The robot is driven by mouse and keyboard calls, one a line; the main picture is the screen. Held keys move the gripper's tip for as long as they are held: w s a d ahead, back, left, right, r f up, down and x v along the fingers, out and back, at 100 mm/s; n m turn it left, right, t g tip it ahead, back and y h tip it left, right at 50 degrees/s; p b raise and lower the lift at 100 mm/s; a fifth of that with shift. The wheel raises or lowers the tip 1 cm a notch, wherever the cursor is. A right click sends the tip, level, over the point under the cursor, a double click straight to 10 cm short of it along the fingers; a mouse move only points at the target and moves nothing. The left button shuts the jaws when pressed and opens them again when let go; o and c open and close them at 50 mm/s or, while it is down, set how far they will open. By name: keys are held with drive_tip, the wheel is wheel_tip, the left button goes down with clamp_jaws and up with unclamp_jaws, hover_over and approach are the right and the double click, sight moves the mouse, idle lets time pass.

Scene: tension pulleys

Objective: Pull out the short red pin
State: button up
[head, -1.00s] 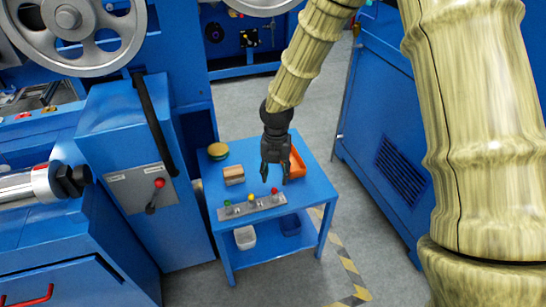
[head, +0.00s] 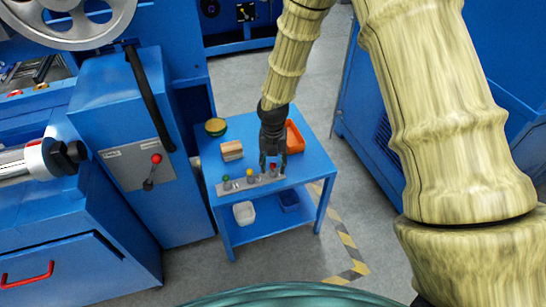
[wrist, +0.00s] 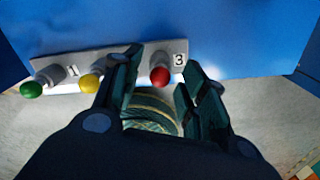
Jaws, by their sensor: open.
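A grey pin block (head: 252,184) lies along the front edge of the blue table. It holds a green-headed pin (head: 226,179), a yellow-headed pin (head: 249,173) and a red-headed pin (head: 272,167). My gripper (head: 272,166) points down at the red pin. In the wrist view, the red pin (wrist: 159,77) shows between my open fingers (wrist: 158,85), beside the number 3. The yellow pin (wrist: 89,83) is just left of the left finger, and the green pin (wrist: 31,89) is further left. I cannot tell whether a finger touches the red pin.
The blue table (head: 316,172) also bears a wooden block (head: 231,150), a round green and yellow thing (head: 215,127) and an orange tray (head: 295,137). A blue machine (head: 170,208) stands left.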

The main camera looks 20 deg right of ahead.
sight(273, 163)
drive_tip(key=shift+f, duration=0.35)
clamp_jaws()
drive_tip(key=shift+r+p, duration=1.9)
drive_tip(key=shift+p, duration=0.3)
idle(1.2)
drive_tip(key=shift+r+p, duration=0.35)
drive_tip(key=shift+p, duration=0.1)
drive_tip(key=shift+r, duration=0.15)
drive_tip(key=shift+r+p, duration=1.95)
drive_tip(key=shift+p, duration=0.3)
